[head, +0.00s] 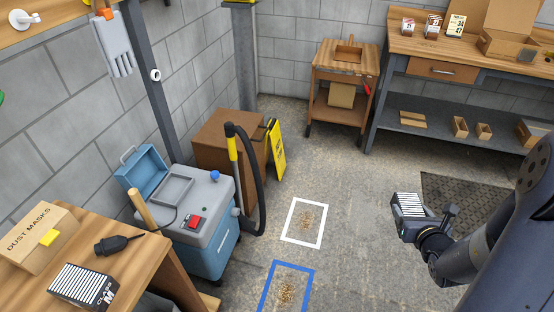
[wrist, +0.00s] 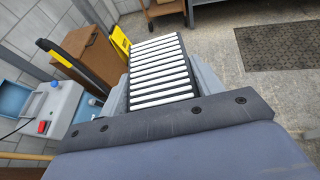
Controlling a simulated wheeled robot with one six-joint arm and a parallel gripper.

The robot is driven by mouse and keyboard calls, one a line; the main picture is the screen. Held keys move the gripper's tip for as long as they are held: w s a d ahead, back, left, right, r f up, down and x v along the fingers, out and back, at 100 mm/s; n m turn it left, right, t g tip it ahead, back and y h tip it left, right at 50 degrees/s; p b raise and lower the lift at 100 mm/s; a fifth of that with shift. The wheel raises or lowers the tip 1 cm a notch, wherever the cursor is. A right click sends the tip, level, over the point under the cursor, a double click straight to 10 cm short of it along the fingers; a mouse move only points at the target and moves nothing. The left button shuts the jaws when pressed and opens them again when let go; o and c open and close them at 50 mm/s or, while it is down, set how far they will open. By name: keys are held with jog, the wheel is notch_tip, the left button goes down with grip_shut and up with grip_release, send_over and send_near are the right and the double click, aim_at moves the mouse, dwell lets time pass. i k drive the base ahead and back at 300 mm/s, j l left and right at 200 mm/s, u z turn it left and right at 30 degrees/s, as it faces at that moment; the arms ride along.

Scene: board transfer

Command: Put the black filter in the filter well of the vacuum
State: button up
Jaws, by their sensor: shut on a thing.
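My gripper (head: 410,215) is at the right of the head view, above the floor, shut on the black filter (head: 407,203). The filter has a black frame and white pleats; in the wrist view it (wrist: 160,70) sits between the two grey fingers. The blue and grey vacuum (head: 222,220) stands at the left, well apart from the filter. Its blue lid (head: 142,172) is tipped up, and the rectangular filter well (head: 175,190) shows on top. The well's floor is hard to make out. The vacuum also shows at the left of the wrist view (wrist: 62,105).
A wooden table (head: 150,262) at front left bears a dust mask box (head: 38,238), a dark tool (head: 115,243) and a "CLASS M" striped box (head: 84,286). A black hose (head: 259,180) rises beside the vacuum. Floor with white and blue outlined squares is open between.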

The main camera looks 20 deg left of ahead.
aim_at(173, 192)
jog(key=i+u, duration=0.25)
jog(key=i, duration=0.45)
jog(key=i+l+u, duration=0.25)
jog(key=i, duration=0.45)
jog(key=i+j+u, duration=0.15)
jog(key=u, duration=0.25)
jog(key=i+u, duration=0.65)
jog(key=u, duration=0.15)
jog(key=i+l+u, duration=0.1)
jog(key=i+u, duration=0.15)
jog(key=u, duration=0.15)
jog(key=i+u, duration=0.15)
jog(key=u, duration=0.2)
jog(key=i+u, duration=0.1)
jog(key=u, duration=0.25)
jog(key=i+l+u, duration=0.1)
jog(key=u, duration=0.25)
